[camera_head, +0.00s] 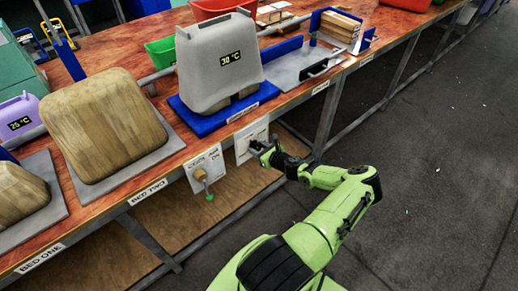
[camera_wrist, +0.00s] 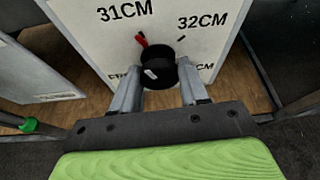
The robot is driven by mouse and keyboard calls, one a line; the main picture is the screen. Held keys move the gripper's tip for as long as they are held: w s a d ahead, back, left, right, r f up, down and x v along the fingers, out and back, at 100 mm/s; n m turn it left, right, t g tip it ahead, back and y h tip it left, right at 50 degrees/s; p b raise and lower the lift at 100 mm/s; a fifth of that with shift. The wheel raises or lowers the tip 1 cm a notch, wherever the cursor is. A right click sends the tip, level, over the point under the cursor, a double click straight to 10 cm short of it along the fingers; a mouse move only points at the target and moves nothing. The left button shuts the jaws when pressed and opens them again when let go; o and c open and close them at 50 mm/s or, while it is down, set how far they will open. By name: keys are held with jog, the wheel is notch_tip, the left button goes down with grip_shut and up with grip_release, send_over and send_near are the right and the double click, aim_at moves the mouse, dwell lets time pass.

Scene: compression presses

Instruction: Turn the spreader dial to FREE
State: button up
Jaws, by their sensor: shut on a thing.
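The spreader dial is a black knob (camera_wrist: 160,73) on a white panel (camera_wrist: 218,45) in the wrist view. Its red pointer (camera_wrist: 142,41) points up and slightly left, toward the 31CM label (camera_wrist: 125,12). The 32CM label (camera_wrist: 203,20) is at the upper right. A label starting with FR (camera_wrist: 117,76) is at the lower left, partly hidden by a finger. A lower-right label ends in CM. My gripper (camera_wrist: 160,84) has one finger on each side of the knob and is shut on it. In the head view my gripper (camera_head: 262,150) is at the panel, hiding the dial.
A grey press cover (camera_head: 215,75) reading 30 °C stands above on a blue base (camera_head: 205,122). The floor on the right is clear.

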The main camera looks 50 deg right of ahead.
jog(key=n+h, duration=0.1)
jog(key=n, duration=0.1)
jog(key=shift+n+h, duration=0.3)
jog(key=shift+n, duration=0.1)
jog(key=n+h, duration=0.1)
jog(key=n+b, duration=0.1)
jog(key=n+h+b, duration=0.1)
jog(key=shift+a+f+n+h, duration=0.1)
jog(key=shift+f+n+h, duration=0.2)
jog(key=shift+n, duration=0.1)
jog(key=n+h+b, duration=0.1)
jog(key=n+b, duration=0.1)
jog(key=n, duration=0.1)
jog(key=shift+n+t+h, duration=0.3)
jog(key=shift+t, duration=0.1)
jog(key=n+t+h, duration=0.1)
jog(key=n, duration=0.3)
jog(key=shift+r+b, duration=0.1)
jog(key=shift+b, duration=0.3)
jog(key=shift+n, duration=0.4)
jog(key=o, duration=1)
